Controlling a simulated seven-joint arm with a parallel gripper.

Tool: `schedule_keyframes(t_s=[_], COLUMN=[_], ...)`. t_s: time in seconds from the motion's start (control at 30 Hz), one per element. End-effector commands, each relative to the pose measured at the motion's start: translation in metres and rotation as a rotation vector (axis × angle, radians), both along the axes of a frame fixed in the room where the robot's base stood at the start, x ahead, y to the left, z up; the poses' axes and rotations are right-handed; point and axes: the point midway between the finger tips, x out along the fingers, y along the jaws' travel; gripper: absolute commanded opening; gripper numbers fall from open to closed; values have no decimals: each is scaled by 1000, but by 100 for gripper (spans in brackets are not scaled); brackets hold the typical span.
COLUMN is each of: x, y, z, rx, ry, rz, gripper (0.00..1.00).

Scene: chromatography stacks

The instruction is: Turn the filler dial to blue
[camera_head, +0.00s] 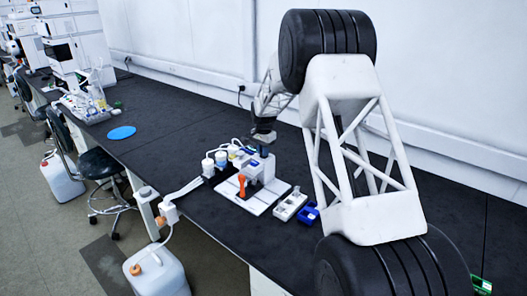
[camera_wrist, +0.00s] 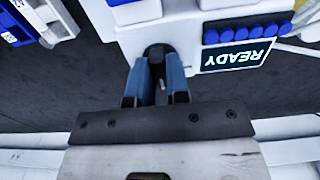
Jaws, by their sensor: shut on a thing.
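The filler is a white bench device (camera_head: 250,168) on the black bench, with an orange part (camera_head: 241,183) at its front. In the wrist view its body (camera_wrist: 190,28) shows at the top, with a screen (camera_wrist: 235,56) reading READY upside down. My gripper (camera_wrist: 158,62) has its two blue fingers closed around a dark round knob (camera_wrist: 158,49), which looks like the dial, at the device's edge. In the head view my gripper (camera_head: 263,138) reaches down to the device's rear top. The dial's colour marks and pointer cannot be made out.
White-capped bottles (camera_head: 208,165) stand left of the device. A pale tray (camera_head: 289,205) and a blue holder (camera_head: 308,213) lie to its right. A blue disc (camera_head: 121,132) lies on the bench farther left. The wall runs close behind the bench (camera_head: 165,140).

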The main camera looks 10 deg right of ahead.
Motion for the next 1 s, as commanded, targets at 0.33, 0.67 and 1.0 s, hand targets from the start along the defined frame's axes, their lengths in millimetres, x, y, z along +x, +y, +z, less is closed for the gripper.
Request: schedule_keyframes(t_s=[0.33,0.67,1.0], x=[0,0,1], y=[0,0,0], z=[1,4,37], rx=[0,0,1], ry=[-1,-1,-2], rz=[1,1,1], gripper=[42,42,42])
